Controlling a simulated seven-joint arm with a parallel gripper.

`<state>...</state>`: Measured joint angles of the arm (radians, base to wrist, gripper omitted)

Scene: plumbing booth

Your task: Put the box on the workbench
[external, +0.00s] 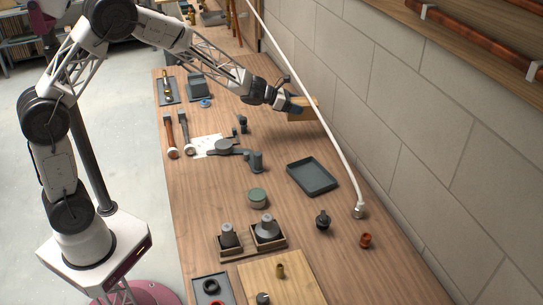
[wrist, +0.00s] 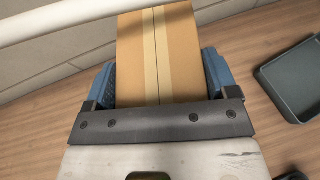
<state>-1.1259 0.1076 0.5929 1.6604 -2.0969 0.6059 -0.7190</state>
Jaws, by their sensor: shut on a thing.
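The box (external: 307,108) is a brown cardboard carton with a lighter tape strip and a centre seam. My gripper (external: 297,105) is shut on it near the wall, at the far right side of the workbench (external: 215,225). In the wrist view the box (wrist: 157,50) sits between the two blue finger pads of my gripper (wrist: 158,78).
A white pipe (external: 318,120) slants down close beside the box. A grey tray (external: 312,177) lies nearer the camera, also in the wrist view (wrist: 292,80). A clamp-like tool (external: 232,148), a green tin (external: 257,197) and boxed fittings (external: 252,236) stand on the bench. Bare wood lies left of the tray.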

